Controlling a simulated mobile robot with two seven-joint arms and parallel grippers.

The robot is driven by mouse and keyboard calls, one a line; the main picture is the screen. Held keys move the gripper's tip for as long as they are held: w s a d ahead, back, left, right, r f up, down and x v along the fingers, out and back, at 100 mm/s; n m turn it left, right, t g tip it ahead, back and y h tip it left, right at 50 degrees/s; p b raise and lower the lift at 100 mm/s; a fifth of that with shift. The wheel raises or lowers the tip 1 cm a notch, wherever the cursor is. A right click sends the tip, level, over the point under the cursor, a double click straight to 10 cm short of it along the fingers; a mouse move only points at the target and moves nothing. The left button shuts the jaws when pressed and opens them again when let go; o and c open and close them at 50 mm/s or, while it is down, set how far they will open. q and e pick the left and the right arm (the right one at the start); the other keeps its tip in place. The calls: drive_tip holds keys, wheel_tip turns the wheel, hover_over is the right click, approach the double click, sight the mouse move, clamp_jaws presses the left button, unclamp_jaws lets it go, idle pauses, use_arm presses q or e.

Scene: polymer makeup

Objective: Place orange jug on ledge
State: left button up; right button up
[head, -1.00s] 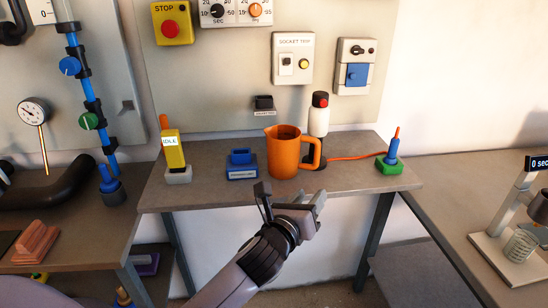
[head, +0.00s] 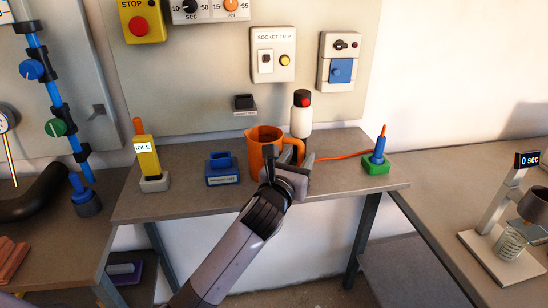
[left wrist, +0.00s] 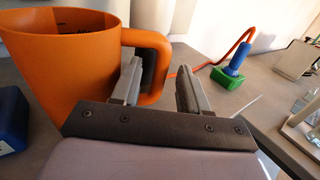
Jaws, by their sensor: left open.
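The orange jug (head: 262,142) stands upright on the grey-brown ledge-like table (head: 200,200) against the wall, its handle toward the right. In the left wrist view the jug (left wrist: 60,60) fills the left side, and its handle (left wrist: 150,50) is by the jaws. My left gripper (head: 285,170) is in front of the jug in the head view and hides its lower part. In the left wrist view the gripper (left wrist: 160,85) is open, with the left finger close to the handle. I cannot tell if they touch. My right gripper is not in view.
A white bottle with a red and black cap (head: 301,118) stands behind the jug. A blue block (head: 222,170) and a yellow IDLE device (head: 148,158) are to the left. A green-based blue plug (head: 377,160) with an orange cable is to the right. A scale-like stand (head: 505,225) is on the right table.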

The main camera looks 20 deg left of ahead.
use_arm(q)
drive_tip(key=shift+w, duration=1.1)
clamp_jaws()
drive_tip(key=shift+s+r, duration=0.1)
